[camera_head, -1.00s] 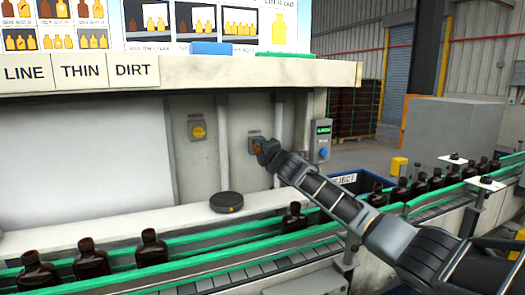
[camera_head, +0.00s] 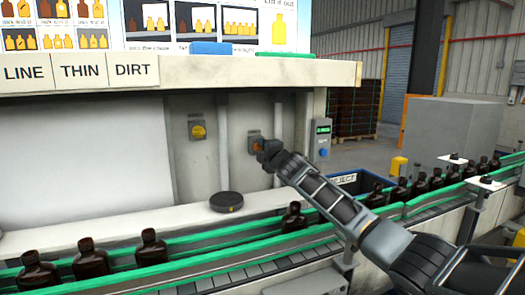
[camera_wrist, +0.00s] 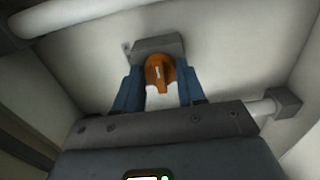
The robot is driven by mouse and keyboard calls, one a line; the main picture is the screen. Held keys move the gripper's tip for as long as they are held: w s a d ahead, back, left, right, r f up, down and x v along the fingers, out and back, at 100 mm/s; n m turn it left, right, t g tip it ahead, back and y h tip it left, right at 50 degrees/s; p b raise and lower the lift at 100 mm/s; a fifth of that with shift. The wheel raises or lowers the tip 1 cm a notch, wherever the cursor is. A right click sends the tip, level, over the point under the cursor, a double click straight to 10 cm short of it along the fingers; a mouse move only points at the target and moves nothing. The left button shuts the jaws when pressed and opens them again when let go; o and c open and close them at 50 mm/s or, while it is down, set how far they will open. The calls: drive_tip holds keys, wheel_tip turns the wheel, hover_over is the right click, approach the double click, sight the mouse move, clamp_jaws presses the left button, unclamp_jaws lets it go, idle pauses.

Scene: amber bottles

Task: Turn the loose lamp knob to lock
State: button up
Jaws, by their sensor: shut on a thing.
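The lamp knob is an orange knob (camera_wrist: 160,74) on a grey box fixed to the back panel. It shows in the wrist view between the two blue fingers of my gripper (camera_wrist: 160,92), with a pale mark on its face running nearly upright. My gripper is shut on it. In the head view my gripper (camera_head: 266,150) reaches the grey box (camera_head: 255,143), and only a sliver of orange shows there. A second knob, yellow (camera_head: 198,131), sits on another grey box to the left and is untouched.
Amber bottles (camera_head: 148,247) stand on the conveyor with green rails (camera_head: 200,238) below my arm. A black round disc (camera_head: 226,202) lies on the ledge. A grey box with a green display (camera_head: 323,138) is right of my gripper. A blue reject bin (camera_head: 375,183) stands behind my arm.

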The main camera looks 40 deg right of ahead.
drive_tip(key=o, duration=1)
drive_tip(key=shift+o, duration=0.2)
drive_tip(key=shift+s, duration=0.1)
drive_tip(key=b+v, duration=0.1)
drive_tip(key=v, duration=0.6)
drive_tip(key=shift+s, duration=0.3)
drive_tip(key=shift+a, duration=0.1)
